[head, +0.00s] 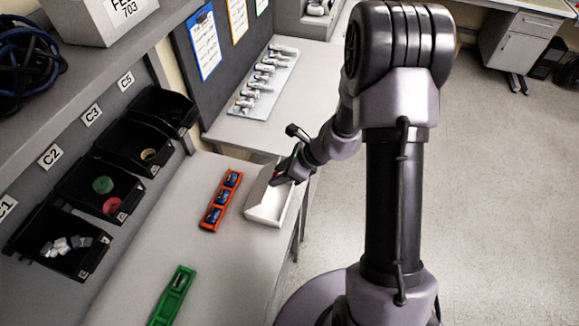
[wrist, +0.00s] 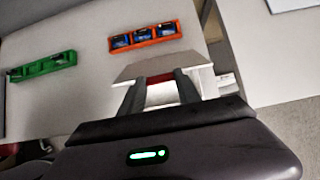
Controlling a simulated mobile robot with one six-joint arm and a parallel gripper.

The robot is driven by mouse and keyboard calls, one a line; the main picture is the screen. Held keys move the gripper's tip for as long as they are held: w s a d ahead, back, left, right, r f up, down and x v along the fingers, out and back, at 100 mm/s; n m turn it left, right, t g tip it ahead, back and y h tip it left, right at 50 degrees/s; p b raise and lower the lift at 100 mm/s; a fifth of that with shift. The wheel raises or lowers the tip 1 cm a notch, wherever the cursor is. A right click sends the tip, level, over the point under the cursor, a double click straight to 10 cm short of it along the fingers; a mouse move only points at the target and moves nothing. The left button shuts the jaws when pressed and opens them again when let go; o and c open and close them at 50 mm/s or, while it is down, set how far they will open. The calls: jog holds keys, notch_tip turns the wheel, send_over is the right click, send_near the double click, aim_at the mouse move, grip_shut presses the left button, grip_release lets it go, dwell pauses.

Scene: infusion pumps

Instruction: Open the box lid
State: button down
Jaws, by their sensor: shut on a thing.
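The white box (head: 267,216) stands near the right edge of the bench in the head view. Its pale lid (head: 259,189) is tilted up on the box's left side, and the box's inside shows. In the wrist view the lid (wrist: 135,70) lies in front of the fingers, with a white box wall (wrist: 207,80) beyond. My gripper (head: 281,176) is at the lid's upper edge. Its two fingers, also in the wrist view (wrist: 160,85), are shut on the lid, with a red part between them. The exact contact is small and partly hidden.
An orange tray (head: 209,222) with blue items lies just left of the box. A green tray (head: 165,308) lies nearer the front. Black bins (head: 55,262) line the left wall. A white board with several fittings (head: 245,108) lies farther back. Bare bench lies between the trays.

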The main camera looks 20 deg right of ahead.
jog(key=w+a+r+g+h+p, duration=0.2)
jog(key=w+a+p, duration=0.2)
jog(key=p, duration=0.6)
jog(key=shift+w+a+r+h, duration=0.3)
jog(key=shift+a+r, duration=0.1)
jog(key=shift+a, duration=0.8)
jog(key=c, duration=0.8)
grip_release()
jog(key=shift+c, duration=0.2)
jog(key=shift+r, duration=0.15)
jog(key=p+v, duration=0.3)
jog(key=v, duration=1.4)
jog(key=shift+s, duration=0.15)
